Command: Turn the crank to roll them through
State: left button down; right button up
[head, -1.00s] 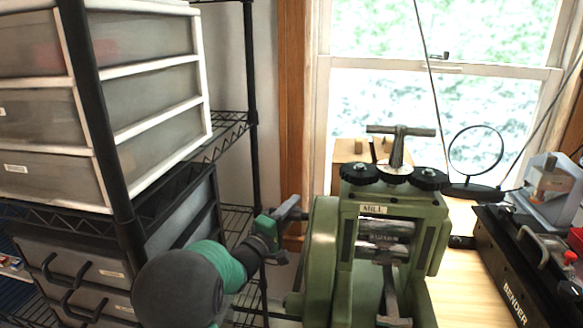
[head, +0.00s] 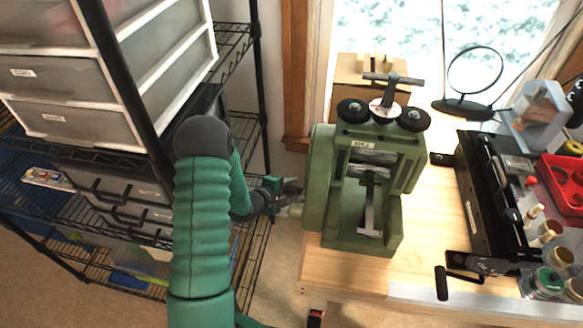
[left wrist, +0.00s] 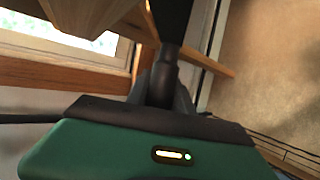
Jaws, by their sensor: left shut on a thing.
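The green rolling mill (head: 318,185) stands on the wooden bench, with a T-handle (head: 392,80) and black knobs on top. Its steel rollers (head: 372,157) show in the front opening. A T-shaped metal piece (head: 369,205) slopes down in front of them. My left gripper (head: 291,187) is at the mill's left side, low beside the housing. In the left wrist view, my left gripper is shut on a dark cylindrical handle (left wrist: 167,72), which looks like the crank's grip. The rest of the crank is mostly hidden. My right gripper is not in view.
A wire shelf (head: 240,122) with drawer units (head: 75,100) stands close on the left. A black bender (head: 468,190), a red tray (head: 563,183) and small jars lie to the right. The bench (head: 425,240) is bare in front of the mill.

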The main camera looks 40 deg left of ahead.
pick_arm(q)
jog(key=shift+s+d+f, duration=0.1)
jog(key=shift+s+f, duration=0.4)
jog(key=shift+f, duration=0.1)
jog(key=c, duration=1.4)
grip_release()
jog(key=shift+o, duration=1.4)
jog(key=shift+w, duration=0.2)
jog(key=shift+r, duration=0.1)
